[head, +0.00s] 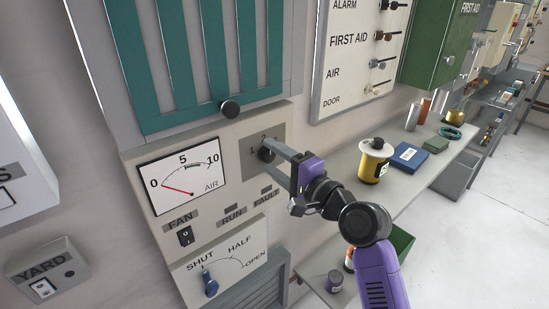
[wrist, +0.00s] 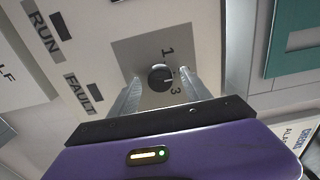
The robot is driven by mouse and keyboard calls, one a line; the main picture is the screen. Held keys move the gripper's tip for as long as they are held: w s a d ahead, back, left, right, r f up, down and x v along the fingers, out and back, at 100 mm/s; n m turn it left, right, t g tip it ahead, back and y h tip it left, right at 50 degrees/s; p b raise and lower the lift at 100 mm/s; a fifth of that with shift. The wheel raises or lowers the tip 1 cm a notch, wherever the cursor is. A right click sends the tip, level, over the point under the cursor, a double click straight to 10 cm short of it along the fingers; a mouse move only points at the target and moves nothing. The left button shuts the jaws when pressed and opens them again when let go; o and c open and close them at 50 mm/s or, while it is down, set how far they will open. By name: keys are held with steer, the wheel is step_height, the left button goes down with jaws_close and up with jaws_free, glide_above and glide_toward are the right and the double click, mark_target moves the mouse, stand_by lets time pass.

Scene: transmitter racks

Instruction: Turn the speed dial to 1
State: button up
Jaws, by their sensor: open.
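The speed dial is a small round black knob (wrist: 160,77) on a grey square plate (wrist: 129,50) with printed numbers. A pale mark on the knob points right, between 1 and 3, roughly where 2 belongs. In the head view the dial (head: 265,155) is partly hidden by my fingers. My gripper (head: 271,151) is open at the plate, one finger on each side of the knob in the wrist view (wrist: 161,79). I cannot tell whether the fingers touch it.
The panel also has an air gauge (head: 181,178), a fan switch (head: 185,235), and a shut/half/open lever (head: 210,285). A teal slatted vent door with a black knob (head: 230,108) is above.

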jaws_close()
steer(key=shift+f+n+b, duration=0.1)
steer(key=shift+n+b, duration=0.2)
steer(key=shift+b, duration=0.1)
steer(key=shift+f+n+b, duration=0.1)
steer(key=shift+n+b, duration=0.75)
steer(key=shift+n, duration=0.05)
steer(key=n+b, duration=0.3)
steer(key=shift+n, duration=0.3)
steer(key=n+b, duration=0.2)
steer(key=shift+n, duration=0.3)
steer(key=shift+d+n+b, duration=0.1)
steer(key=shift+n+b, duration=1.1)
steer(key=shift+n, duration=0.4)
